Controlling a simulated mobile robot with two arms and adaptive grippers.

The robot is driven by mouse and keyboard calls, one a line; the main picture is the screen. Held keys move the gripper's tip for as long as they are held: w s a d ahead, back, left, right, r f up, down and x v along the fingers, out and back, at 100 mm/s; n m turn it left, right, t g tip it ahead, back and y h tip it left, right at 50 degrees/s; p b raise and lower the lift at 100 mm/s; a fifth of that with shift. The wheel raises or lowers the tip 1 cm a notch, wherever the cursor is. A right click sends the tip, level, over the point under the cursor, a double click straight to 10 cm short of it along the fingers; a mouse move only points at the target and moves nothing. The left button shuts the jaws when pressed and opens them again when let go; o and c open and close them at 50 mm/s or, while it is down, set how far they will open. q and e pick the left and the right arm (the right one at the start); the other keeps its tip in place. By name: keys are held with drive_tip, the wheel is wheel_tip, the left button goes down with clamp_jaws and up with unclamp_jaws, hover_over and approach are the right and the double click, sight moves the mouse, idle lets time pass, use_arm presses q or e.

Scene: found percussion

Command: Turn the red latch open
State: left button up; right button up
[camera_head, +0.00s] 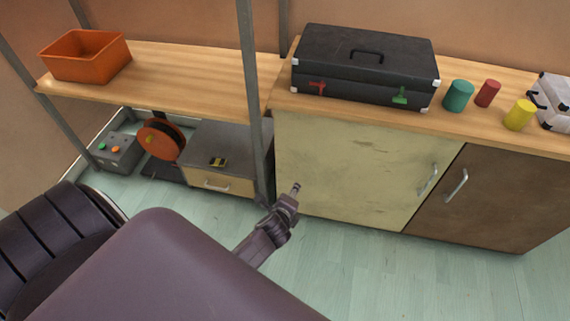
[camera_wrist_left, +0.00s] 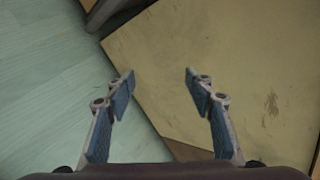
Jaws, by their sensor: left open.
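The red latch (camera_head: 317,88) is on the front left of a closed black case (camera_head: 350,75) lying on the wooden counter. A green latch (camera_head: 400,97) is on the case's front right. My left gripper (camera_head: 296,188) is low in front of the pale cabinet door, well below the case and apart from it. In the left wrist view the left gripper (camera_wrist_left: 160,78) is open and empty, with its fingers toward the pale door (camera_wrist_left: 210,60). The latches are not in the left wrist view. My right gripper is not in view.
Green (camera_head: 458,96), red (camera_head: 487,93) and yellow (camera_head: 519,115) cylinders stand right of the case. An orange bin (camera_head: 86,56) sits on the left shelf. A grey upright post (camera_head: 250,90) stands left of the case. The counter's front edge lies above my gripper.

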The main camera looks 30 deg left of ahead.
use_arm(q)
drive_tip(key=shift+s+d+f+n, duration=0.1)
drive_tip(key=shift+s+f+n, duration=0.3)
drive_tip(key=shift+s+f, duration=0.25)
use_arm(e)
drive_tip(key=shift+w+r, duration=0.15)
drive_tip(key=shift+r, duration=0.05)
